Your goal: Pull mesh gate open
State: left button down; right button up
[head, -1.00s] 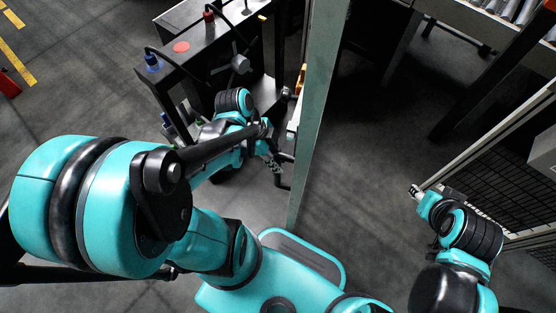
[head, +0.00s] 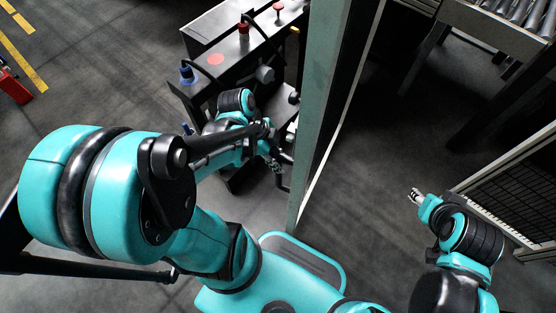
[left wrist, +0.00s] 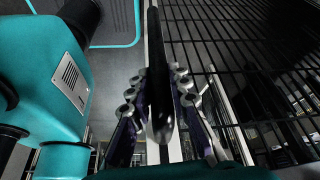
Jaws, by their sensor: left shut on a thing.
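The mesh gate (head: 318,110) stands upright in the head view, seen nearly edge-on as a tall grey-green frame. Its mesh (left wrist: 225,60) shows in the left wrist view. My left gripper (head: 276,164) is at the left side of the gate. In the left wrist view its two fingers (left wrist: 160,105) are closed around the dark bar handle (left wrist: 154,60). Part of the handle (head: 284,183) shows beside the gate's frame in the head view. My right gripper (head: 418,196) hangs at the right, away from the gate; its fingers are too small to judge.
A dark control cabinet (head: 215,60) with red and blue buttons stands left of the gate, close behind my left arm. A fixed mesh panel (head: 515,190) stands at the right. A roller conveyor (head: 500,25) is at the upper right. Floor right of the gate is clear.

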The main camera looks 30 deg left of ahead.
pick_arm(q)
jog(key=c, duration=1.4)
grip_release()
jog(key=shift+r, duration=0.15)
jog(key=v, duration=1.1)
jog(key=shift+a+r, duration=0.25)
jog(key=shift+r, duration=0.1)
